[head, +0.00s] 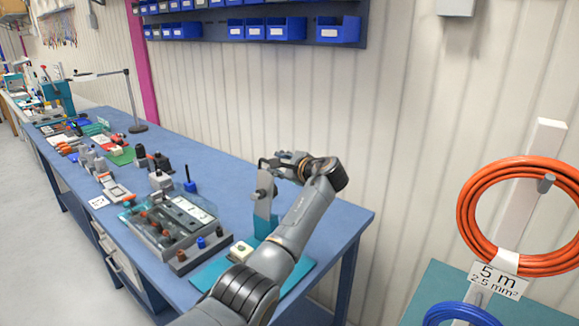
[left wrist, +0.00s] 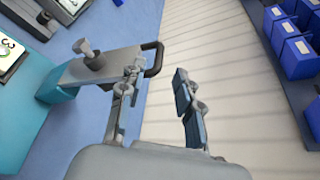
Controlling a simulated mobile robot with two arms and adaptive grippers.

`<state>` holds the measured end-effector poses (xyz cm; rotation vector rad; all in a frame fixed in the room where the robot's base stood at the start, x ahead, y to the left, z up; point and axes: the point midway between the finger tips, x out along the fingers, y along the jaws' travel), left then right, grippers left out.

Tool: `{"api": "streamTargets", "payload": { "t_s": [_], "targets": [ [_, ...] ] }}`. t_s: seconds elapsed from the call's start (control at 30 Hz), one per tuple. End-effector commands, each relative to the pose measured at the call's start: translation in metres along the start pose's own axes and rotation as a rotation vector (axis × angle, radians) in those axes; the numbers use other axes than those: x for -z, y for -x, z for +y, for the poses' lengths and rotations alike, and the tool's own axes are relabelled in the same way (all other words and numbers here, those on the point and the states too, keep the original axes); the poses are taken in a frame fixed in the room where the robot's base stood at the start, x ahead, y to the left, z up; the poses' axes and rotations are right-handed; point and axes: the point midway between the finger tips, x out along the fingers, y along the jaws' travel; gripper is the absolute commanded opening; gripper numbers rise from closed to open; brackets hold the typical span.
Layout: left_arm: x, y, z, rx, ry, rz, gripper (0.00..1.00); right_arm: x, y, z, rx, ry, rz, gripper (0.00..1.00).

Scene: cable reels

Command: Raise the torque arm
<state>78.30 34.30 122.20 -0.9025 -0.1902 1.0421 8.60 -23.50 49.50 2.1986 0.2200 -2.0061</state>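The torque arm (head: 263,205) is a grey metal bar that stands nearly upright in the head view, on a teal stand (head: 264,227) near the bench's right end. My left gripper (head: 280,165) is at the top of the bar. In the left wrist view the left gripper (left wrist: 157,80) is open, with the handle end between or just beyond its fingers; contact is unclear. My right gripper is not in view.
The blue bench (head: 345,207) holds a clear-lidded tray (head: 172,222), grey blocks and small parts left of my arm. A teal mat (head: 212,272) lies under the stand. Blue bins (head: 285,28) hang on the wall. An orange cable coil (head: 470,215) hangs at right.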

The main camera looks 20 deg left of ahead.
Motion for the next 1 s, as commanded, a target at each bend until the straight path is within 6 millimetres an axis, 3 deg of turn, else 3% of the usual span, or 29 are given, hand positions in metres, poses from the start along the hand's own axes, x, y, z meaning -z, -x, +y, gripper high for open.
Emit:
{"api": "streamTargets", "payload": {
  "t_s": [0.1, 0.33, 1.0],
  "targets": [
    [0.002, 0.026, 0.0, 0.002, 0.0, 0.002, 0.34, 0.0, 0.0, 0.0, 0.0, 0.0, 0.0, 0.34],
    [0.0, 0.054, 0.0, 0.001, 0.0, 0.0, 0.34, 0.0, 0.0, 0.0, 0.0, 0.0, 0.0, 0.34],
    [0.0, 0.059, -0.001, 0.001, 0.0, -0.001, 0.34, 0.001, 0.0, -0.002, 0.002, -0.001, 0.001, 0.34]
  ]
}}
